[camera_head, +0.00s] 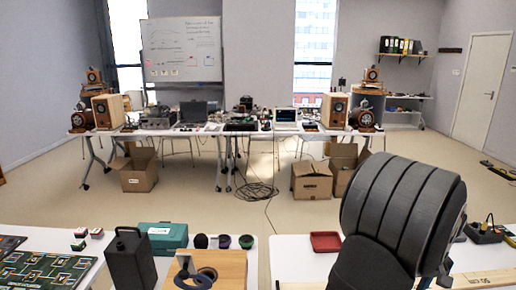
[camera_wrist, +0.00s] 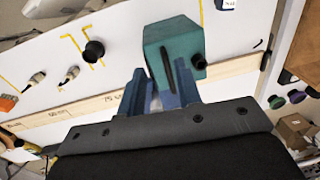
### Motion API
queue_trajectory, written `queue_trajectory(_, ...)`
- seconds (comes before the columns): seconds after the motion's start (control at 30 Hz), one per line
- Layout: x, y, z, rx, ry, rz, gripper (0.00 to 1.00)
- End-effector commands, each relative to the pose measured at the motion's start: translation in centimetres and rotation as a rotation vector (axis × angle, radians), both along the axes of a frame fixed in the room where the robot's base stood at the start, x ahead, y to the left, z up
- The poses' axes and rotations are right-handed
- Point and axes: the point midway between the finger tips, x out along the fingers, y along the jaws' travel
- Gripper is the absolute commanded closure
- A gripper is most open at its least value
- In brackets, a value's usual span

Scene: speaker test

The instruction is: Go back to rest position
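My gripper (camera_wrist: 160,72) shows in the wrist view as two blue-grey fingers standing apart. A teal block (camera_wrist: 158,36) with a black knob on its right side and a dark slot lies just beyond the fingertips. The right finger overlaps the block in the picture, and I cannot tell if they touch. Nothing is clearly clamped between the fingers. In the head view my dark arm fills the right front, and my gripper is hidden.
In the wrist view, a wooden ruler strip (camera_wrist: 95,104) and a black knob-like part (camera_wrist: 94,51) lie on the white table (camera_wrist: 120,25). In the head view, a red tray (camera_head: 325,242), black canister (camera_head: 130,262), teal case (camera_head: 164,237) and wooden board (camera_head: 232,268) occupy the front tables.

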Motion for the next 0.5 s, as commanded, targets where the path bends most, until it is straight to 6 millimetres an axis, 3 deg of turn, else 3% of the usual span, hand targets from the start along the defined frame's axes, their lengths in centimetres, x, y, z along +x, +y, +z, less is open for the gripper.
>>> queue_trajectory(0.37,-6.3,-1.9,3.9,-0.003,-0.001,-0.005,0.69)
queue_trajectory(0.47,-5.9,-1.6,3.8,-0.085,-0.001,0.006,0.69)
queue_trajectory(0.5,-5.9,-1.8,4.8,-0.086,-0.003,0.004,0.69)
